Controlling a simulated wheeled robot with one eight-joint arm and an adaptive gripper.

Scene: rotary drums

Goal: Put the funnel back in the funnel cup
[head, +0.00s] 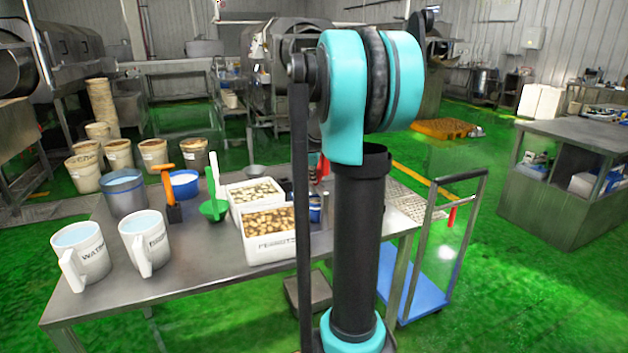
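My turquoise and black arm stands in front of the right half of the steel table (150,300) and hides part of it. My gripper is not in view. I cannot make out a funnel or a funnel cup for certain. A small grey bowl (256,171) sits behind the bins. A red item (323,166) and a blue item (315,212) show partly beside my arm.
Two white mugs (80,255) (150,245) stand at the table's front left. Behind are a metal pot (124,195), an orange-handled tool (171,200) and a blue-white container (184,184). Two white bins (268,250) (235,210) hold small pieces. A blue cart (425,295) stands right.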

